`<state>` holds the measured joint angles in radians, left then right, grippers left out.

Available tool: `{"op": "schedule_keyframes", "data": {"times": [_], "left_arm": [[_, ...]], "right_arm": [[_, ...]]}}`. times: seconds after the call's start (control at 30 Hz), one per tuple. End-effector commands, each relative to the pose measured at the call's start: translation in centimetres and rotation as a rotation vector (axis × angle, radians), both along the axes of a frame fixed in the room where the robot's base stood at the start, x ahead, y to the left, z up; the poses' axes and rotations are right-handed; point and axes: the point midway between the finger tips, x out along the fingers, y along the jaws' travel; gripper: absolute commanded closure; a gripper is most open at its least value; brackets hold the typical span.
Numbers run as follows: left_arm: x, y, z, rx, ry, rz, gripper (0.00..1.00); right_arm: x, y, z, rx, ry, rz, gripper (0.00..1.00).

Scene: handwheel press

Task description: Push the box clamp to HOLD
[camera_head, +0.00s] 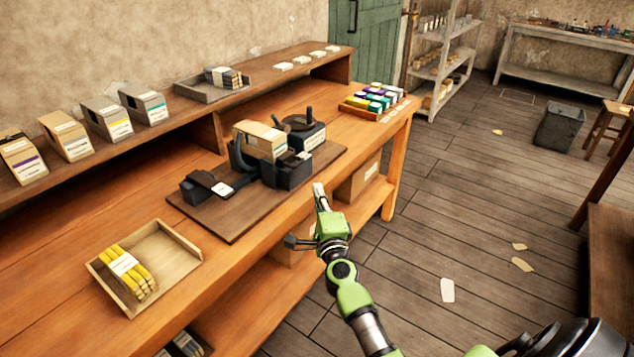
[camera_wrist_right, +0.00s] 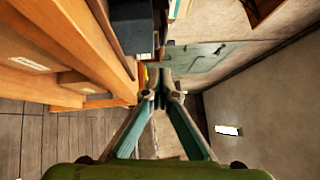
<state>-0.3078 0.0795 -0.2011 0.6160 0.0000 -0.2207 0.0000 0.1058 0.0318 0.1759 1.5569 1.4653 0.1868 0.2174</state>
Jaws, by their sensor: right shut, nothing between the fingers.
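A dark fixture (camera_head: 288,172) stands on a brown board (camera_head: 235,222) on the workbench. It cradles a tan box (camera_head: 262,139) with a white label. Behind it on the right is a dark block with a round handwheel (camera_head: 302,123) on top. A low black part with a white label (camera_head: 207,188) lies at the board's left. The box clamp and its HOLD mark cannot be made out surely at this size. My right gripper (camera_head: 319,189) is shut and empty, off the bench's front edge, apart from the fixture. Its closed fingers (camera_wrist_right: 162,85) show in the right wrist view. My left gripper is not in view.
A wooden tray (camera_head: 187,247) with yellow sticks lies front left on the bench. A tray of coloured boxes (camera_head: 347,106) stands at the far right end. Several labelled boxes (camera_head: 67,140) line the raised shelf at the back. The floor (camera_head: 470,220) at right is mostly clear.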

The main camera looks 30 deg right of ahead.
Motion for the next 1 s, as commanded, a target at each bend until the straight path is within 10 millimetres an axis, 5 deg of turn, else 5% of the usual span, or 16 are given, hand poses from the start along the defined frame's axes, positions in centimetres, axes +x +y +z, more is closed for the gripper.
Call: {"op": "schedule_keyframes", "data": {"times": [0.13,0.3,1.0], "left_arm": [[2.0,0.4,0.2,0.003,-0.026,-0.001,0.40],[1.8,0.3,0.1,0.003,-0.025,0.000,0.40],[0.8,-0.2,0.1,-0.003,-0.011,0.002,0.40]], "right_arm": [[-2.5,0.8,-0.3,0.001,0.001,-0.002,1.00],[-4.1,1.4,-0.6,0.001,0.001,-0.002,1.00],[-4.5,1.7,-0.9,-0.008,0.008,0.001,1.00]]}}
